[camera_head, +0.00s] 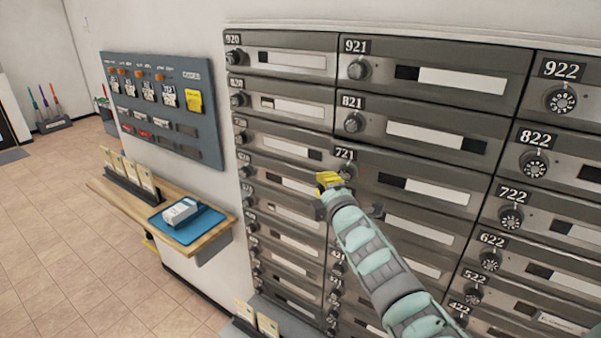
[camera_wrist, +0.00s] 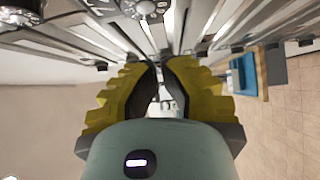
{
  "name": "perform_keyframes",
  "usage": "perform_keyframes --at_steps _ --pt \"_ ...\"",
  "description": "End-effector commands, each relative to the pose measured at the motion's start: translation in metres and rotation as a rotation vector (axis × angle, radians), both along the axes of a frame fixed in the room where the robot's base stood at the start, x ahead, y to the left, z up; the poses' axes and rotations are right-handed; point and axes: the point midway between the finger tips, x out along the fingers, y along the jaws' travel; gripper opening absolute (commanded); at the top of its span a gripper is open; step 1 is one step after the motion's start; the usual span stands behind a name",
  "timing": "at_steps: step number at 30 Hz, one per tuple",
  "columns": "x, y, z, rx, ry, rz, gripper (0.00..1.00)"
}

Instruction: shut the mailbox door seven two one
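Mailbox door 721 (camera_head: 430,190) is a grey metal door with a white label strip, in the middle column of the mailbox wall below door 821. In the head view it looks about flush with its neighbours; a small opening cannot be ruled out. My gripper (camera_head: 328,181), with yellow fingers, is at the left end of door 721, just below its number plate (camera_head: 344,153), and hides part of that area. In the wrist view the fingertips (camera_wrist: 158,66) of my gripper nearly meet, with no held object clearly seen. Contact with the door cannot be told.
Doors 821 (camera_head: 420,130) and 722 (camera_head: 550,220) surround it, with round dials protruding. A wooden shelf (camera_head: 215,238) with a blue tray (camera_head: 184,226) juts out at the left, below a key board (camera_head: 160,105).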

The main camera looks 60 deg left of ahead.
Motion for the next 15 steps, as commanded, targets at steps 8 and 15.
perform_keyframes --at_steps 8,15 --pt "0.005 0.021 0.000 -0.003 0.001 0.001 0.00" --pt "0.015 0.027 0.002 -0.002 -0.003 0.000 0.00"
